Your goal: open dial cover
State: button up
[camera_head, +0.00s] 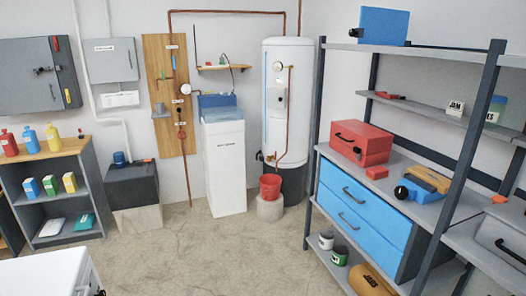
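I cannot make out for certain which part is the dial cover. A round white gauge (185,89) sits at the right edge of the wooden pipe board on the back wall. Another small round dial (277,66) is on the upper front of the white water tank (290,120), with a pale panel (281,92) just below it. Whether a cover lies over either dial is too small to tell. My gripper is not in view.
Shelving with blue drawers (362,205) lines the right. A low bottle shelf (47,195) stands left. A white unit (45,278) fills the bottom left corner. The middle floor (215,255) is clear.

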aim_at(275, 96)
jog(key=u, duration=0.1)
jog(key=i, duration=1.6)
jog(key=u, duration=0.35)
jog(key=i, duration=0.8)
jog(key=u, duration=0.55)
jog(key=i, duration=1.35)
jog(key=u, duration=0.25)
